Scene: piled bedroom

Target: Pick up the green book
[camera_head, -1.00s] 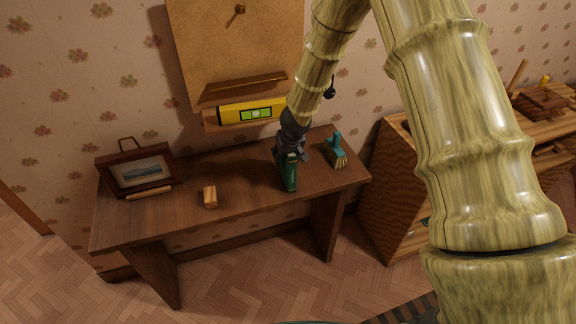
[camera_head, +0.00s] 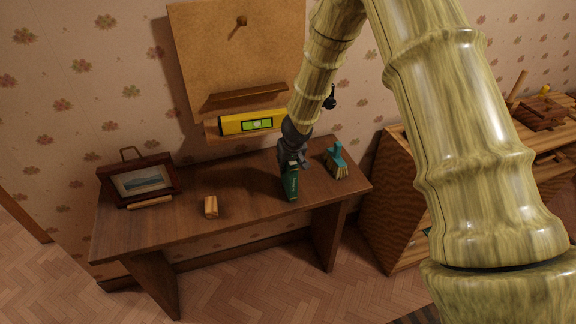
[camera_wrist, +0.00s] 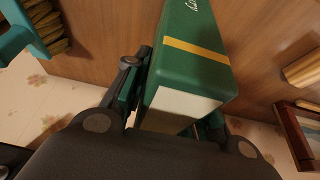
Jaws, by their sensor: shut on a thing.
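The green book (camera_head: 290,184) is upright on edge at the right part of the wooden desk (camera_head: 240,192), with my gripper (camera_head: 291,163) at its upper end. In the wrist view the green book (camera_wrist: 190,70) shows a green cover with a yellow band, white lettering and pale page edges. My gripper (camera_wrist: 175,110) is shut on it, one finger on each side. I cannot tell whether the book's lower end touches the desk.
A teal brush (camera_head: 336,162) stands close to the right of the book. A small wooden block (camera_head: 211,207) and a framed picture (camera_head: 142,181) are on the left. A yellow level (camera_head: 252,122) rests on a wall ledge behind. The desk's front middle is clear.

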